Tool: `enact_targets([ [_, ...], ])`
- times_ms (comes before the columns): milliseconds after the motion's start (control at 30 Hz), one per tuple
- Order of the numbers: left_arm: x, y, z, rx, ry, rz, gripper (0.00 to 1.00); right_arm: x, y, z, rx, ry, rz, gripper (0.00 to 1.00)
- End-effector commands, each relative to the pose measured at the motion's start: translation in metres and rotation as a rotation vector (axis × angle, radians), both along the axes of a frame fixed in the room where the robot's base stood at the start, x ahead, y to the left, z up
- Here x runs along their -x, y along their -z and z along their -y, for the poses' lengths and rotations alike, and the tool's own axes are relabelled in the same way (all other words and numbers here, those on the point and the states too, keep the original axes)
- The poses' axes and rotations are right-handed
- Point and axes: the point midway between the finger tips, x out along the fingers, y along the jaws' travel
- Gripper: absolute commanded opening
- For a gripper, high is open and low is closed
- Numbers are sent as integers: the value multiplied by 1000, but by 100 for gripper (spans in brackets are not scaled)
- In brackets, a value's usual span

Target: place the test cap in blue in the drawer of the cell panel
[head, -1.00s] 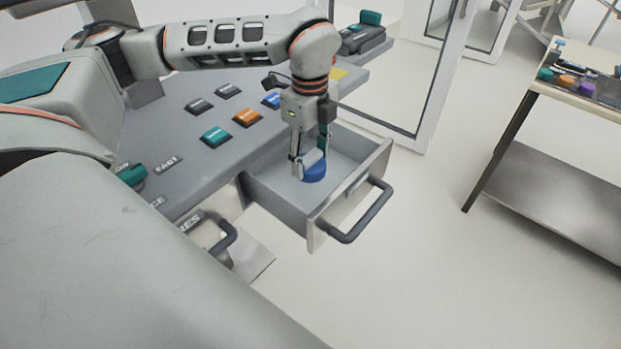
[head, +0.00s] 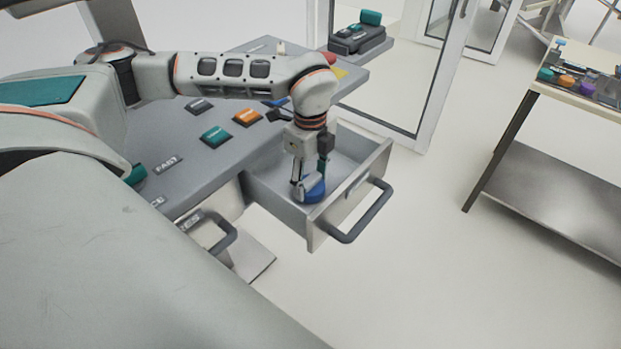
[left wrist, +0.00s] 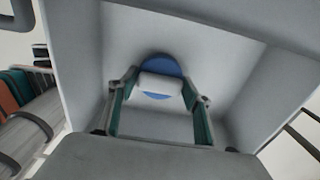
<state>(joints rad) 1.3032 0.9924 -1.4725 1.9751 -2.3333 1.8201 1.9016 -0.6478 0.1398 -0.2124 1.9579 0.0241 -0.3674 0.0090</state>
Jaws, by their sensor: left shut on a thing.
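The blue test cap (head: 316,192) is a round blue disc low inside the open drawer (head: 362,184). In the left wrist view the cap (left wrist: 160,63) shows a pale grip bar across its top, against the drawer's grey inside (left wrist: 125,25). My left gripper (head: 308,183) points down into the drawer and is shut on the cap, with its fingers (left wrist: 158,90) at both ends of the bar. I cannot tell whether the cap touches the drawer floor. The cell panel (head: 182,147) is grey and sloped, left of the drawer. My right gripper is not in view.
The panel carries green and orange buttons (head: 247,117). A dark handle (head: 362,212) sticks out from the drawer front. Another handle (head: 222,234) is below left. A glass door (head: 385,70) stands behind. A table (head: 570,95) with coloured caps is at the right, with clear floor between.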

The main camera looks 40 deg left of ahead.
Motion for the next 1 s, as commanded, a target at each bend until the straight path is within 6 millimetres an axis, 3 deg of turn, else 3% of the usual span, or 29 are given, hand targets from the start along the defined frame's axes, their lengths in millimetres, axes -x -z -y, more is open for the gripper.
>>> enact_targets([
  [33,0,3,0,0,0,-1,27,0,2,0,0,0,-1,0],
  [67,0,2,0,0,0,-1,57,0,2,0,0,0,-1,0],
  [100,0,2,0,0,0,-1,66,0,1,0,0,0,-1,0],
  [567,0,-6,0,0,-1,2,66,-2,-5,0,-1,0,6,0],
  [1000,-1,-89,0,-1,-1,3,66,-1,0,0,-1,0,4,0],
])
